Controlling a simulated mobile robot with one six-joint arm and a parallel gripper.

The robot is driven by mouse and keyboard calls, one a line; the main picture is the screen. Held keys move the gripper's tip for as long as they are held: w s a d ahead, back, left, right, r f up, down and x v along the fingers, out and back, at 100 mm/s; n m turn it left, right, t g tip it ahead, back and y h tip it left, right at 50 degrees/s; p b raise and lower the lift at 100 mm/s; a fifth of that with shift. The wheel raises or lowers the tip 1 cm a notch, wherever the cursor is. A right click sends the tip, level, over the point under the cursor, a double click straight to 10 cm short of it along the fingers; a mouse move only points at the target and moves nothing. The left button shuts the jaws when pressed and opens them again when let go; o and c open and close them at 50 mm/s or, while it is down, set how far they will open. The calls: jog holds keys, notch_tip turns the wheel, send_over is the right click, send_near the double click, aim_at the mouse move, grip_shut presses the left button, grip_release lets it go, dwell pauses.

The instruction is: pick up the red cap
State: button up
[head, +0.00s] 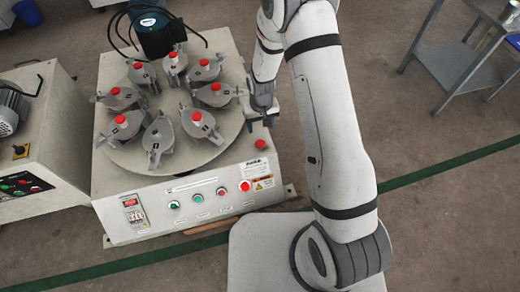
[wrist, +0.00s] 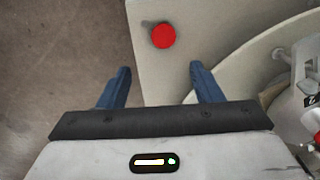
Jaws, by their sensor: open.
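A round red cap (head: 260,143) rests on the front right corner of the beige machine top, off the turntable. In the wrist view the red cap (wrist: 163,35) sits ahead of my fingertips, roughly centred between them. My gripper (head: 262,112) is near the right edge of the turntable, just behind the cap in the head view. In the wrist view my gripper (wrist: 160,68) has its two blue fingers apart with nothing between them. The height of the fingers above the machine top is hard to tell.
The round turntable (head: 185,163) carries several grey clamped fixtures with red tops. A dark motor (head: 158,32) stands behind them. The front panel (head: 180,205) has buttons. Another machine (head: 50,140) stands left, and a metal table (head: 455,65) stands at the right. Floor lies between.

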aim_at(260, 142)
notch_tip(260, 142, down, 3)
jog(key=shift+s+a+f+b, duration=0.1)
jog(key=shift+f+b, duration=0.1)
jog(key=shift+b, duration=0.25)
jog(key=f+b, duration=0.1)
jog(key=f, duration=0.2)
jog(key=f+b, duration=0.1)
jog(key=f, duration=0.1)
jog(key=shift+s+a+f+b, duration=0.1)
jog(key=shift+s+b, duration=0.25)
jog(key=shift+s, duration=0.05)
jog(key=c, duration=1)
